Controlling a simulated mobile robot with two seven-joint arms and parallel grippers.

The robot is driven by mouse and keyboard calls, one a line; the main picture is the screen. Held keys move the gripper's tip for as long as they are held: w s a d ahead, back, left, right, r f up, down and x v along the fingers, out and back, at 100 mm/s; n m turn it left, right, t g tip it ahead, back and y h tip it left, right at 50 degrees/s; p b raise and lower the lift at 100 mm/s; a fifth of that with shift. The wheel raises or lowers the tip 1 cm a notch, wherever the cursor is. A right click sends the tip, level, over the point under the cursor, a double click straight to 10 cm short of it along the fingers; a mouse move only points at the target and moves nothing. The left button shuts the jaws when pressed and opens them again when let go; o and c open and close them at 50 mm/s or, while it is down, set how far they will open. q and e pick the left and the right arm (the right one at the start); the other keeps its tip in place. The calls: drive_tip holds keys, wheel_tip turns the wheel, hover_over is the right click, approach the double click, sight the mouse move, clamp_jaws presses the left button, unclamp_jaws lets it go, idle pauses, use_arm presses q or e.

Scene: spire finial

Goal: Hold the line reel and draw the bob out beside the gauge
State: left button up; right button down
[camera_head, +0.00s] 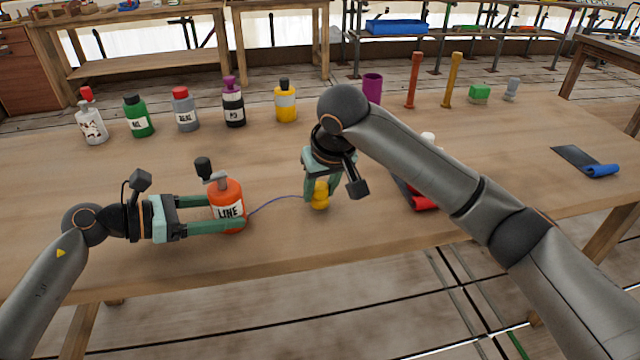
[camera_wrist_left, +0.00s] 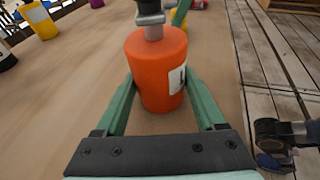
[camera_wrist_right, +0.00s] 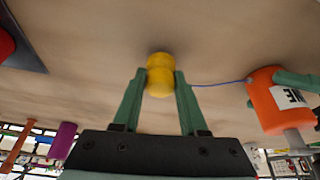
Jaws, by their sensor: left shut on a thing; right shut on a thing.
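The line reel (camera_head: 229,198) is an orange canister labelled LINE with a grey top, standing upright on the table. My left gripper (camera_head: 243,210) is shut on it from the left; the left wrist view shows the orange body (camera_wrist_left: 158,75) between both fingers. The bob (camera_head: 320,195) is a small yellow waisted piece, held by my right gripper (camera_head: 318,190). In the right wrist view the bob (camera_wrist_right: 160,76) sits between the fingertips. A thin blue line (camera_head: 275,200) runs from the reel to the bob. I cannot tell which object is the gauge.
Several labelled bottles (camera_head: 138,116) stand along the back left. A partly hidden red roll (camera_head: 425,203) lies under my right arm; a blue roll (camera_head: 603,170) lies far right.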

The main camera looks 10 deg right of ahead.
drive_tip(key=shift+d, duration=0.1)
idle(0.4)
drive_tip(key=shift+s+d, duration=0.1)
drive_tip(key=shift+d, duration=6.15)
drive_tip(key=shift+a, duration=0.2)
drive_tip(key=shift+a+f, duration=0.15)
drive_tip(key=shift+a, duration=0.2)
drive_tip(key=shift+a, duration=0.1)
drive_tip(key=shift+f, duration=0.35)
drive_tip(key=shift+c, duration=1.8)
unclamp_jaws()
drive_tip(key=shift+r, duration=0.1)
